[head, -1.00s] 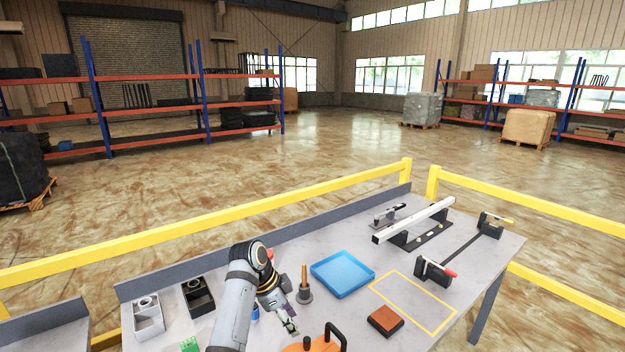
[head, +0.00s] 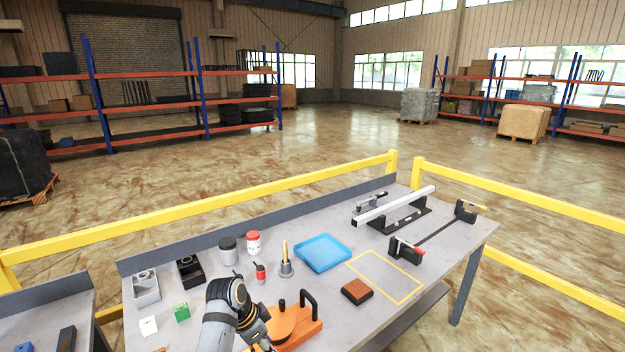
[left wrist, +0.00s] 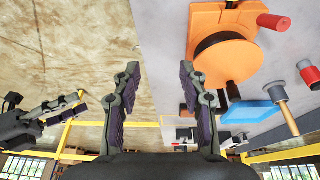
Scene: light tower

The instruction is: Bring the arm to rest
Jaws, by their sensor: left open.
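My left arm comes in at the bottom of the head view, with its gripper (head: 262,338) low beside the orange round fixture (head: 292,325) at the table's front edge. In the left wrist view the two fingers of this gripper (left wrist: 159,75) stand wide apart with nothing between them. The orange fixture also shows there (left wrist: 222,45), to the right of the fingers and apart from them. What seems to be my right gripper (left wrist: 75,106) shows at the left of the wrist view, out beyond the table edge. Its jaw opening is unclear.

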